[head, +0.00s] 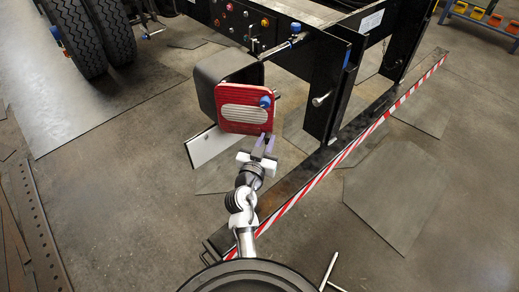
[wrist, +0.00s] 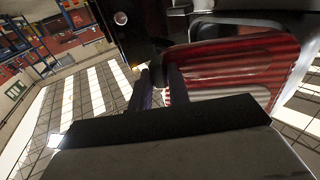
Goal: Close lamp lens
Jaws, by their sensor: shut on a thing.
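The lamp lens (head: 243,128) is red with a pale ribbed oval in its middle. It stands at the front of a dark, rounded lamp housing (head: 208,92); whether it sits flush there I cannot tell. A blue knob (head: 266,101) shows at its right side. My gripper (head: 266,138) is at the lens's lower right edge, shut on it. In the wrist view the fingers (wrist: 160,82) are close together beside the red lens (wrist: 235,65), and my gripper's body hides the lower part of the view.
A black chassis frame (head: 345,65) stands right of the lamp, with a red-and-white striped bar (head: 345,152) low along the floor. A white plate (head: 213,145) hangs below the housing. Black tyres (head: 92,35) stand at upper left. Floor left of the lamp is open.

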